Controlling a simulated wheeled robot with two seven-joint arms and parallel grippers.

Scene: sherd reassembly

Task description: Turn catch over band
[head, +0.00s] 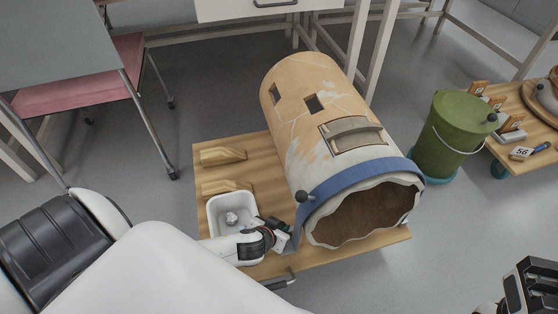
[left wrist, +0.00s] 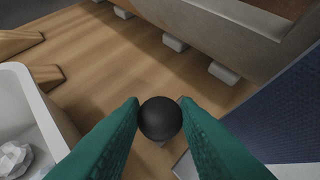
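A large tan and white jar (head: 310,100) lies on its side on a low wooden trolley (head: 390,240), its jagged open mouth facing me. A blue band (head: 360,177) runs around it near the mouth. A black ball knob (head: 302,197) shows at the band's left side. My left gripper (head: 284,232) is low beside the band's left end. In the left wrist view its green fingers close on both sides of a black ball (left wrist: 159,119), with the blue band (left wrist: 275,115) to the right. The catch's lower parts are mostly hidden. My right gripper (head: 530,287) is at the lower right, partly cut off.
A white tub (head: 214,212) with a pale lump stands left of my left gripper. Wooden wedges (head: 222,156) lie behind it. A green bucket (head: 452,135) stands right of the jar, near a second low table (head: 510,165). Floor is clear at the front right.

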